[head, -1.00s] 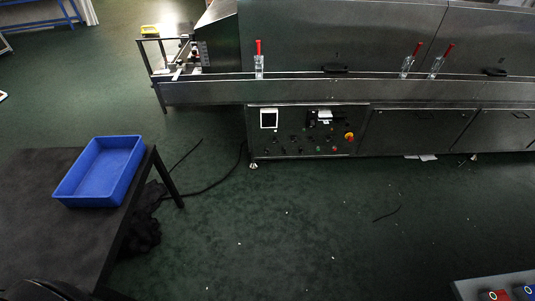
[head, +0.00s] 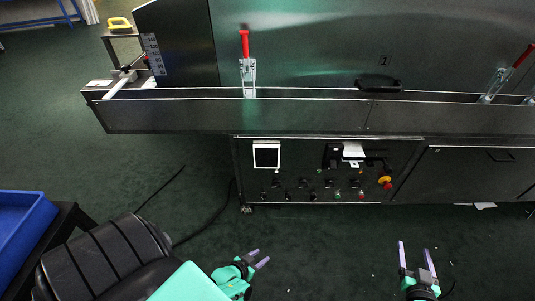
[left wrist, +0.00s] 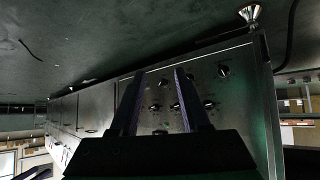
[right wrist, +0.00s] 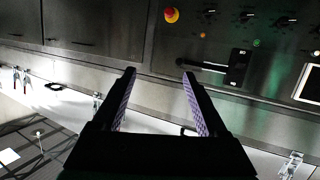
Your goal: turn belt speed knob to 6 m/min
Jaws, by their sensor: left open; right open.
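The control panel (head: 309,191) is on the lower front of the dryer, with several small dark knobs and buttons in rows under a white-framed screen. I cannot tell which knob sets belt speed, and no scale is legible. My left gripper (head: 262,257) is open and empty, in front of and below the panel. In the left wrist view the panel (left wrist: 236,92) lies beyond the open fingers, with a round knob (left wrist: 223,71) at upper right. The panel also shows in the right wrist view (right wrist: 273,55).
A red-and-yellow emergency stop (head: 385,182) sits at the panel's right. A conveyor rail (head: 300,116) runs above it, with red-handled clamps (head: 247,65). A blue bin (head: 22,235) on a dark table is at left. The floor before the panel is mostly clear.

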